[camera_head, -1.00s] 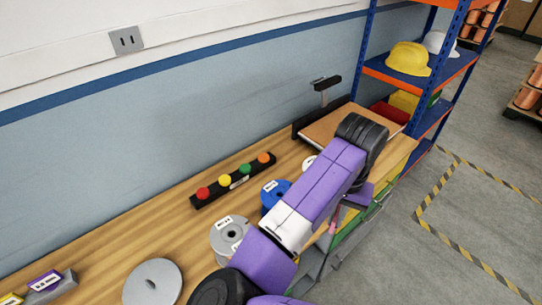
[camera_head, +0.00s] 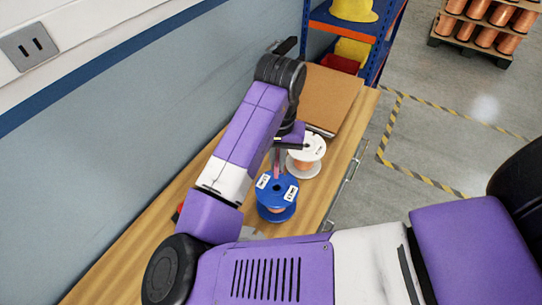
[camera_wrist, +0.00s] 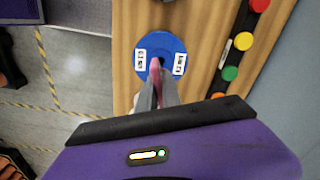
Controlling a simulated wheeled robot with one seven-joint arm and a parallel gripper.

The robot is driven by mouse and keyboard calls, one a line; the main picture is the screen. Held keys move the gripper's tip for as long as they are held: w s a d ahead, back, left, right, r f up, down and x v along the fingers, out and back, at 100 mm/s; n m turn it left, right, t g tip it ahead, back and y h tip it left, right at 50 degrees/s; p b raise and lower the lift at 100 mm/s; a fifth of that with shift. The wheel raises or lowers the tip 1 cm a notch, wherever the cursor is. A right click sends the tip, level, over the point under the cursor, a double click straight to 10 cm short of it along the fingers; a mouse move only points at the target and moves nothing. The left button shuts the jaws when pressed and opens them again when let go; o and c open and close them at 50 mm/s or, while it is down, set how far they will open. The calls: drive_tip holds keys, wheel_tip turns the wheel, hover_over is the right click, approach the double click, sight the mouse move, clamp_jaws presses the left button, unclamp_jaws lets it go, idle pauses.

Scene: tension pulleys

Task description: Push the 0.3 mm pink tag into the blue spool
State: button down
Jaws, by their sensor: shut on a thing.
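The blue spool (camera_head: 279,213) stands upright on the wooden bench, with two white labels on its top flange. It also shows in the wrist view (camera_wrist: 145,73), with the labels on either side of its centre. My gripper (camera_head: 277,151) is above the spool, pointing down. In the wrist view its fingers (camera_wrist: 157,88) are shut on the pink tag (camera_wrist: 155,66). The tag (camera_head: 277,168) hangs over the middle of the top flange. Its lower end is at or just above the hub hole; I cannot tell whether it is inside. Its print is unreadable.
A white spool (camera_head: 306,155) stands close behind and right of the blue one. A brown board (camera_head: 331,97) lies farther back on the bench. A strip of coloured buttons (camera_wrist: 231,73) lies right of the spool in the wrist view. The wall runs along the left.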

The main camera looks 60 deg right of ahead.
wheel_tip(320, 180, down, 7)
drive_tip(key=b, duration=0.6)
drive_tip(key=shift+r, duration=0.15)
drive_tip(key=shift+f, duration=0.25)
idle(0.7)
drive_tip(key=shift+p, duration=0.4)
idle(0.6)
drive_tip(key=shift+f, duration=0.2)
drive_tip(key=shift+f+b, duration=0.75)
drive_tip(key=shift+f, duration=0.15)
idle(0.5)
drive_tip(key=c, duration=1.5)
unclamp_jaws()
drive_tip(key=shift+o, duration=0.2)
